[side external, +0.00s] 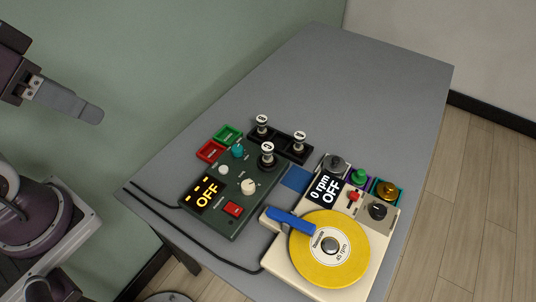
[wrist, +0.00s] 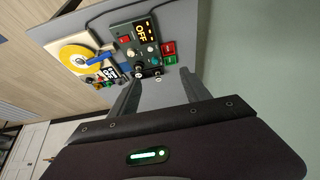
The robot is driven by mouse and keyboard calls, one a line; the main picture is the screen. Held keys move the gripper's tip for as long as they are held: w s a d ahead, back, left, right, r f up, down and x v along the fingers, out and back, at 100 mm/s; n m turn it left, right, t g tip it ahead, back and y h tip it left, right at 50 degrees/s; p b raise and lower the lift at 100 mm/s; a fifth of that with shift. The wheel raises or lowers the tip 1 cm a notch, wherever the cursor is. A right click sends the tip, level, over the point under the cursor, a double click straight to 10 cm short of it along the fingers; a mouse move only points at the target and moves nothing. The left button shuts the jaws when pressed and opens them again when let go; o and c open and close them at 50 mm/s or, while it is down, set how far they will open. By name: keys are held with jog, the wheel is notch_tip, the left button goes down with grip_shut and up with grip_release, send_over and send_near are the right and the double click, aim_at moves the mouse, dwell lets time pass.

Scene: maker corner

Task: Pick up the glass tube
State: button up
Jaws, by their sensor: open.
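Three small upright pieces with white lettered round tops look like tubes. One stands in a black tray (side external: 262,128), another in the black tray (side external: 299,143) beside it, and a third tube (side external: 267,156) stands on the dark green control box (side external: 222,212). Their labels are too small to read, and I cannot tell which are glass. My gripper (side external: 92,113) is at the upper left, high and well away from them, empty and open. In the wrist view its two fingers (wrist: 158,80) are apart, with white tube tops (wrist: 158,73) beyond them.
A cream turntable (side external: 280,259) with a yellow disc and blue arm stands in front, reading OFF. Red (side external: 210,152) and green (side external: 228,134) trays lie behind the control box. Small knobs in trays sit right. The back of the grey table (side external: 340,80) is clear.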

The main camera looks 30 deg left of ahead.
jog(key=n+g, duration=0.6)
jog(key=n, duration=1)
send_over(268, 146)
jog(key=f, duration=2.3)
jog(key=shift+s+f, duration=0.15)
jog(key=shift+s, duration=0.2)
jog(key=f, duration=0.6)
jog(key=shift+w+f, duration=0.3)
jog(key=shift+f, duration=0.4)
grip_shut()
